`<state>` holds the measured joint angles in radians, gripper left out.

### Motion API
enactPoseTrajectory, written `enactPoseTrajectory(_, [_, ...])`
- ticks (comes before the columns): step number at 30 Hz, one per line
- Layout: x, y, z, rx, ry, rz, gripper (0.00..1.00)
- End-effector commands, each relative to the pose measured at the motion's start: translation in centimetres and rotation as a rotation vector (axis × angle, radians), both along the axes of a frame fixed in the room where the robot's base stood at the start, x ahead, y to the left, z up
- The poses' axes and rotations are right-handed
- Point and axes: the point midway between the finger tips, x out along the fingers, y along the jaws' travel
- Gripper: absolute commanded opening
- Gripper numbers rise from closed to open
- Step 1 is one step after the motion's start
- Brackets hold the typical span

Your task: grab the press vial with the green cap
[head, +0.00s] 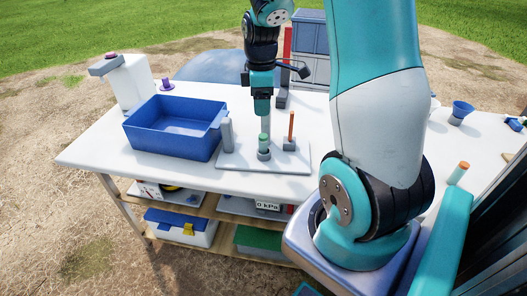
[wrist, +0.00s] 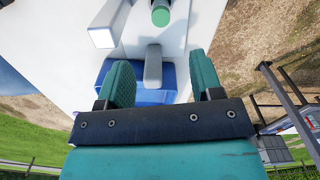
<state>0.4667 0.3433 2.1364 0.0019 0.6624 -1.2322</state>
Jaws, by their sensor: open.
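The green-capped vial (head: 263,138) stands upright in a small grey holder on a pale board on the white table. Its green cap (wrist: 160,17) also shows at the top edge of the wrist view; the body is mostly hidden there. My gripper (head: 263,110) points down above the vial in the head view, with a gap between them. In the wrist view its two teal fingers (wrist: 163,80) are apart with nothing held between them. The cap lies beyond the fingertips, outside the gap.
A grey post (head: 227,134) stands left of the vial, and an orange rod (head: 291,125) in a grey block stands right. A blue bin (head: 172,145) sits further left. A white dispenser (head: 128,82) is at the back left. The table's front left (head: 100,155) is clear.

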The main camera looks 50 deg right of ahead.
Motion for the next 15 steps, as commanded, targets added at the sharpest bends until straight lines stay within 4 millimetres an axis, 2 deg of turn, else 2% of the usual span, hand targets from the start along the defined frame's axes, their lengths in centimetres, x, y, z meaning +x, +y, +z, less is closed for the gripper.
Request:
enactPoseTrajectory(1, [-0.1, 0.1, -1.3, 0.003, 0.006, 0.0, 0.6])
enactPoseTrajectory(6, [-0.1, 0.1, -5.2, 0.004, 0.005, 0.0, 0.6])
enactPoseTrajectory(10, [0.0, 0.1, -7.3, 0.002, 0.002, 0.0, 0.6])
enactPoseTrajectory(15, [0.0, 0.1, -8.5, 0.001, 0.0, 0.0, 0.6])
